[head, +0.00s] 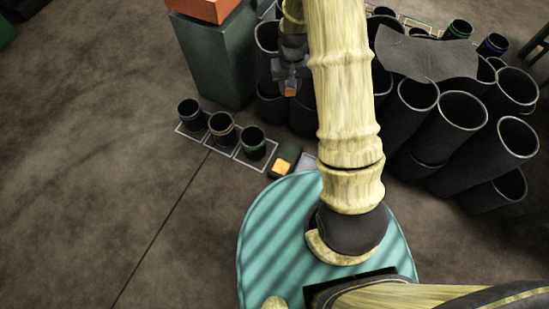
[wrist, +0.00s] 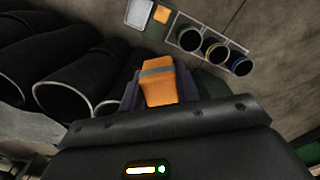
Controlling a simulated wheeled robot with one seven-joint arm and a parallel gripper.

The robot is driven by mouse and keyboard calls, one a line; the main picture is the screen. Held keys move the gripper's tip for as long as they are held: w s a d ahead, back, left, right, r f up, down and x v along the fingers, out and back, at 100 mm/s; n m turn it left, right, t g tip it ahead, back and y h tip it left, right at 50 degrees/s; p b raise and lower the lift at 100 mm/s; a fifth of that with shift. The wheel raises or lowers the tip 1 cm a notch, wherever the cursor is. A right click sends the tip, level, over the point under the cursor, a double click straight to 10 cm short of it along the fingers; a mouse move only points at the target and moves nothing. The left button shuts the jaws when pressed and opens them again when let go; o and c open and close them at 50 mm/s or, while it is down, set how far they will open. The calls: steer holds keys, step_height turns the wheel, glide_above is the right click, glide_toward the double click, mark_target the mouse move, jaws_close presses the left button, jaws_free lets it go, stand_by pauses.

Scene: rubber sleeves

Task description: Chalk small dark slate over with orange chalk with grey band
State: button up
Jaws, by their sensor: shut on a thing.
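My gripper (head: 290,80) is shut on the orange chalk with a grey band (wrist: 160,85), which stands out between the dark fingers in the wrist view. In the head view only a small orange bit of the chalk (head: 290,91) shows below the gripper, in front of the dark sleeves. The gripper is partly hidden by my arm in that view.
Large dark rubber sleeves (head: 453,118) crowd the right, with a dark sheet (head: 425,55) draped over some. Three banded cups (head: 222,127) stand in marked squares beside a dark block with an orange top (head: 283,166). A tall green box (head: 215,62) stands behind. Floor at left is clear.

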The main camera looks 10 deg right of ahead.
steer(key=shift+a, duration=0.1)
steer(key=shift+s+a+f+b, duration=0.1)
steer(key=shift+a+f+b, duration=0.05)
steer(key=shift+f+b, duration=0.25)
step_height(320, 180, down, 53)
steer(key=s+a+m+b, duration=0.1)
steer(key=a+m+b, duration=0.1)
steer(key=b, duration=3.1)
steer(key=shift+s+m+b, duration=0.3)
steer(key=shift+m+b, duration=0.05)
steer(key=shift+m, duration=0.25)
